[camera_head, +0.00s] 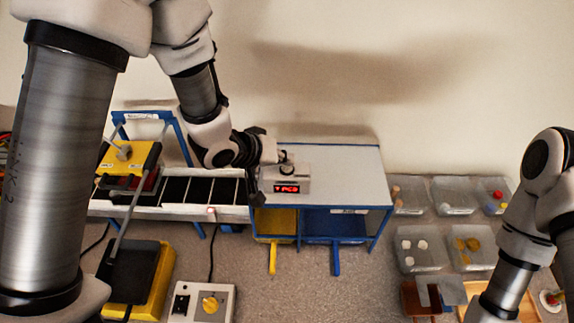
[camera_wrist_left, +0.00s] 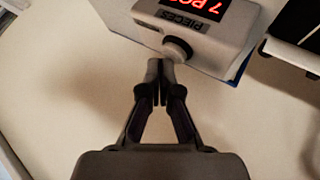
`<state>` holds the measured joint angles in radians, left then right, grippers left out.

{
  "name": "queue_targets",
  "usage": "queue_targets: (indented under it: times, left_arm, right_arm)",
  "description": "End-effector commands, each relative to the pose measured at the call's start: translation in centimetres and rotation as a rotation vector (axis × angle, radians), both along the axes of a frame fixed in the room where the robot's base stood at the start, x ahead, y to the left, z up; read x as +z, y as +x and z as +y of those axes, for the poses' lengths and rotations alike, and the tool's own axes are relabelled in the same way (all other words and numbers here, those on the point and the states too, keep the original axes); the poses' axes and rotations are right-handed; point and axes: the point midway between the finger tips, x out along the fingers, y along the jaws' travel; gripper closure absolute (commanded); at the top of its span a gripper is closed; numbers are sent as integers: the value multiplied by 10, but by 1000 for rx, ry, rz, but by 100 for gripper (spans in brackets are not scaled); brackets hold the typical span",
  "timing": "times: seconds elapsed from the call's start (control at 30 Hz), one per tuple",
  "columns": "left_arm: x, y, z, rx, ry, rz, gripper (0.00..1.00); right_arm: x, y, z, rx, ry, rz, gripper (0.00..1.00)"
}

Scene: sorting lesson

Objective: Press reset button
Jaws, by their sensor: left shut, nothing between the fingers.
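A grey counter box (camera_head: 302,174) with a red lit display stands on the white-topped table (camera_head: 345,165). My left gripper (camera_head: 283,156) is at the box beside the button. In the left wrist view its fingertips (camera_wrist_left: 160,68) are shut together, empty, very close to the button; I cannot tell whether they touch it. My right arm enters at the right, but its gripper is out of view.
A conveyor (camera_head: 190,190) with a yellow-topped unit (camera_head: 118,155) is left of the table. Yellow (camera_head: 272,222) and blue (camera_head: 335,225) chutes are below the tabletop. Clear bins (camera_head: 455,197) with small pieces lie right. A control box with a yellow knob (camera_head: 210,304) is at the bottom.

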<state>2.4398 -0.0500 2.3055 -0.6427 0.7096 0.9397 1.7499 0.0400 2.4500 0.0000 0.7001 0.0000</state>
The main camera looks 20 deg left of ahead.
Motion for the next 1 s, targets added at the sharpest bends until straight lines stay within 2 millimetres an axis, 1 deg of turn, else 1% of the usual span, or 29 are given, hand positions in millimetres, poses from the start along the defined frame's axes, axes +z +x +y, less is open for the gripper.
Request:
queue_targets:
  times: [0.57, 0.87, 1.0]
  left_arm:
    - [-8, 0, 0, -1, 0, 1, 100]
    - [-7, 0, 0, -1, 0, 1, 100]
    - [0, 0, 0, -1, 0, 1, 100]
  right_arm:
    - [-3, 0, 0, 0, 0, 0, 60]
    - [-2, 0, 0, 0, 0, 0, 60]
    - [5, 0, 0, 0, 0, 0, 60]
